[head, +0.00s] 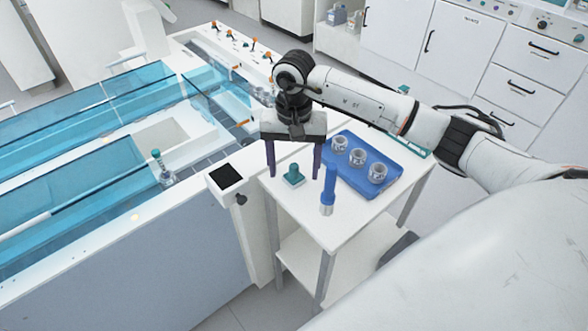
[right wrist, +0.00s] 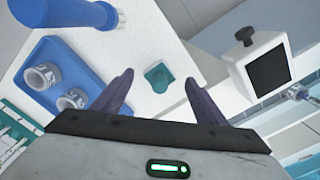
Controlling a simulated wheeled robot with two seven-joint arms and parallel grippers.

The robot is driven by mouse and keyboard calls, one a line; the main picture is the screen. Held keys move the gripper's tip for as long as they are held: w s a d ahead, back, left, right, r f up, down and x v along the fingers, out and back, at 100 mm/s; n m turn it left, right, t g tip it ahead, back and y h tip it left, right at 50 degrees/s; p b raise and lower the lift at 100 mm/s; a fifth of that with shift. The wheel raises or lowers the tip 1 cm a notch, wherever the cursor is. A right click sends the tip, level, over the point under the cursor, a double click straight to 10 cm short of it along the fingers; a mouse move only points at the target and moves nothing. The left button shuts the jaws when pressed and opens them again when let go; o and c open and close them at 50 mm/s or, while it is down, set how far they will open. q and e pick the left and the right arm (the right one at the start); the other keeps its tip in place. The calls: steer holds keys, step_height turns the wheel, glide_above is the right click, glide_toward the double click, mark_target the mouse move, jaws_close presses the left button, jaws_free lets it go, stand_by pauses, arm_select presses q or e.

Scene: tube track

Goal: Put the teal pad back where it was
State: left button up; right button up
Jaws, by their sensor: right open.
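The teal pad (head: 293,175) is a small block with a raised knob. It sits on the white top of the small side table (head: 338,226), near its left edge. It also shows in the right wrist view (right wrist: 158,76), ahead of the fingers and between their lines. My right gripper (head: 294,174) is open and empty, with its two purple fingers pointing down around the pad's position. In the right wrist view the right gripper (right wrist: 163,92) has its fingers wide apart and does not touch the pad. My left gripper is not in view.
A blue tray (head: 385,184) with three grey-white rings stands right of the pad. A blue cylinder with a pale lower end (head: 328,190) stands upright close to the right finger. A black-screened box (head: 226,177) is on the tank edge at left.

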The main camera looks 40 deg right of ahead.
mark_target(294, 165)
step_height(294, 165, up, 10)
steer(key=shift+f+b, duration=0.1)
steer(key=shift+b, duration=0.2)
steer(key=shift+r, duration=0.5)
stand_by(0.7)
